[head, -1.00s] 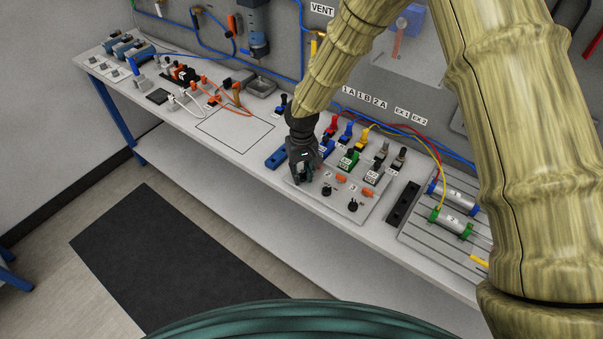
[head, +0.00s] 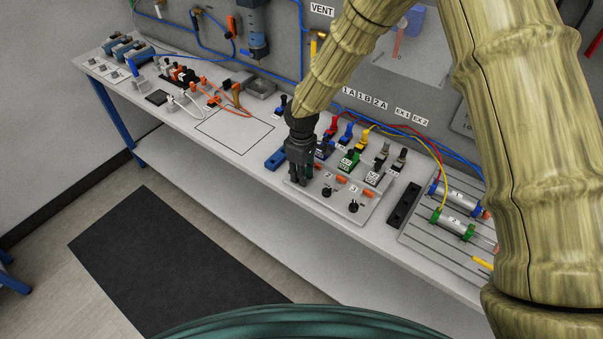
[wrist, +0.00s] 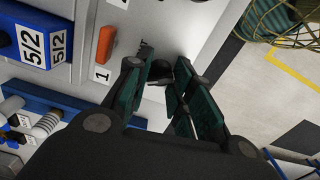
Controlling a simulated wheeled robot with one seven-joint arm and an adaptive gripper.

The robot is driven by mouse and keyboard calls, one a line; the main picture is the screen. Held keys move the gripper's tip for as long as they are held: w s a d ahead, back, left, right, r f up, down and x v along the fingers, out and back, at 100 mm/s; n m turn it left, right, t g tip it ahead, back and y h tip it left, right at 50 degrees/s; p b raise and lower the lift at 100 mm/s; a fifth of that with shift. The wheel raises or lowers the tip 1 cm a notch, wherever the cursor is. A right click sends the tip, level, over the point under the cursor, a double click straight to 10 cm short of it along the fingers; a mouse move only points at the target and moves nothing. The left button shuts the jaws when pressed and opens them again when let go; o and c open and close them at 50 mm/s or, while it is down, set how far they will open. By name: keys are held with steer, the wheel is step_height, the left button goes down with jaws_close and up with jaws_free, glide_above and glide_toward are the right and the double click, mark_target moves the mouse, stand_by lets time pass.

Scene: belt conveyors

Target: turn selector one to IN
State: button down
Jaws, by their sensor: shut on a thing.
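Selector one is a small black knob (wrist: 158,77) beside the label 1 (wrist: 101,75) in the wrist view. It sits between the two green-padded fingers of my gripper (wrist: 167,76), which is shut on it. The knob is partly hidden by the fingers, and its pointing direction and IN mark cannot be read. In the head view my gripper (head: 300,181) points down at the left front of the valve panel (head: 337,209) and hides selector one.
Two more black knobs (head: 327,191) and (head: 353,206) stand to the right on the panel. An orange block (wrist: 105,44) is close to the fingers. Valves with coloured hoses, such as the green-based one (head: 348,160), stand behind. Two cylinders (head: 458,193) lie further right.

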steer(key=shift+w, duration=0.1)
stand_by(0.3)
steer(key=c, duration=1.2)
jaws_free()
steer(key=shift+r, duration=0.1)
step_height(320, 180, up, 12)
steer(key=shift+f, duration=0.1)
